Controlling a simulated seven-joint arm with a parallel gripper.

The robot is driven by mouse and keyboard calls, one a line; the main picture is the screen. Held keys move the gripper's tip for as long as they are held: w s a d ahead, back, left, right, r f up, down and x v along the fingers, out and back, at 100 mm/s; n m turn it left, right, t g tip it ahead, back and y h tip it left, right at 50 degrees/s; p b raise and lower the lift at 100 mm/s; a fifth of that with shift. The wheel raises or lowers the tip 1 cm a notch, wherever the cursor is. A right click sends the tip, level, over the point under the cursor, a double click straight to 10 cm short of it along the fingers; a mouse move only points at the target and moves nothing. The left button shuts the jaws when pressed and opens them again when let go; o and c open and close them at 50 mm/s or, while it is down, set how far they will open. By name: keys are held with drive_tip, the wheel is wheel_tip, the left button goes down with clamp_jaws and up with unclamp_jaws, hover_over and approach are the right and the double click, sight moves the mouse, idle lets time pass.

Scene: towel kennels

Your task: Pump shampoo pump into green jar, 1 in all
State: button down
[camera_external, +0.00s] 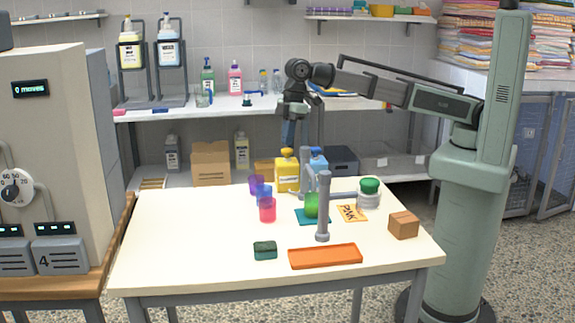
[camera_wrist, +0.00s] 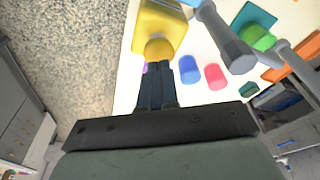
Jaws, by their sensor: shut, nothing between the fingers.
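A yellow pump bottle (camera_external: 287,175) and a blue pump bottle (camera_external: 319,165) stand at the back of the white table. I cannot read which is the shampoo. The green jar (camera_external: 311,205) stands on a teal mat (camera_external: 301,219), partly behind a grey post. My gripper (camera_external: 288,143) points down above the yellow bottle, shut and empty. In the wrist view, my fingertips (camera_wrist: 157,64) overlap the edge of the yellow bottle's round top (camera_wrist: 158,48); I cannot tell if they touch. The green jar (camera_wrist: 258,38) also shows there, at the upper right.
Purple, blue and pink cups (camera_external: 267,211) stand left of the mat. A grey post (camera_external: 323,215) rises before the jar. An orange tray (camera_external: 325,256), green sponge (camera_external: 265,250), cardboard box (camera_external: 403,226), lettered card (camera_external: 352,212) and green-lidded container (camera_external: 369,200) surround it. The table's left side is clear.

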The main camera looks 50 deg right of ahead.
wheel_tip(320, 180, up, 6)
idle(1.0)
